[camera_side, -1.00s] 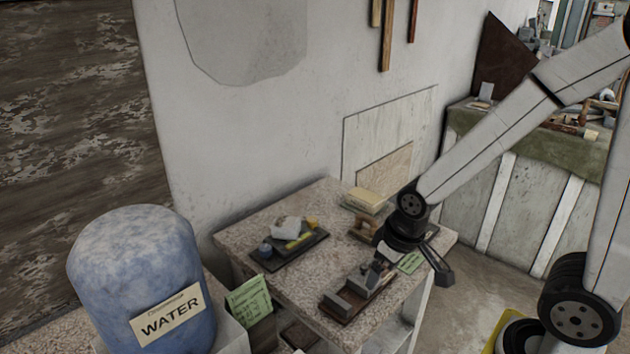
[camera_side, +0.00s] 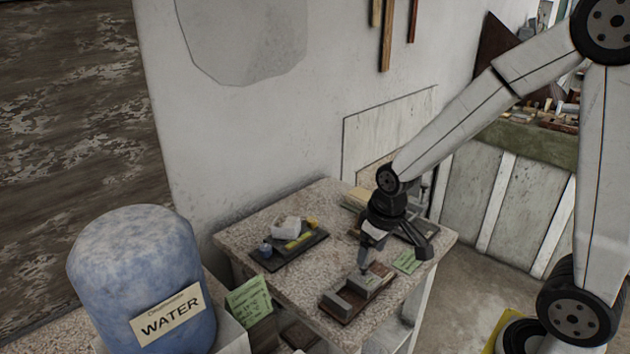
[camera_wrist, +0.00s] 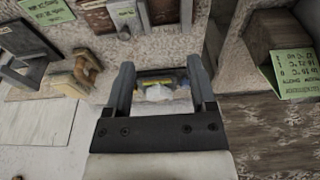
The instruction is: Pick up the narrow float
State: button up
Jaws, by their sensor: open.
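A hand tool with a wooden handle (camera_wrist: 88,70) lies left of my gripper in the wrist view. A grey tool with a raised frame (camera_wrist: 20,68) stands further left, cut by the picture edge. Either could be a float; I cannot tell which is the narrow one. In the side view my gripper (camera_side: 395,254) hangs over the right part of the speckled table, behind the tray of grey blocks (camera_side: 348,300). It hides much of the tools behind it.
A dark tray (camera_side: 275,258) with a white lump, a yellow item and a small blue item sits at the table's left. A green card (camera_side: 407,262) lies near the right edge. A blue water barrel (camera_side: 140,270) stands front left. The wall is close behind.

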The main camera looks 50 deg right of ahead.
jog(key=w+d+f, duration=0.1)
jog(key=w+d, duration=0.4)
jog(key=d, duration=0.2)
jog(key=w+d+f+g+y, duration=0.1)
jog(key=w+d+f, duration=0.1)
jog(key=w+d, duration=0.3)
jog(key=w+d+f+g+y, duration=0.1)
jog(key=w+d, duration=0.5)
jog(key=d, duration=0.4)
jog(key=shift+d+f, duration=0.2)
jog(key=shift+d, duration=0.05)
jog(key=shift+d+f, duration=0.2)
jog(key=shift+f, duration=1.2)
jog(key=shift+f, duration=0.1)
jog(key=shift+w+a+f, duration=0.1)
jog(key=shift+a+f, duration=0.1)
jog(key=shift+f, duration=0.6)
jog(key=shift+s+a+f, duration=0.1)
jog(key=shift+a+f, duration=0.1)
jog(key=shift+f, duration=0.65)
jog(key=shift+w+a+f, duration=0.1)
jog(key=shift+a+f, duration=0.1)
jog(key=shift+f, duration=0.6)
grip_shut()
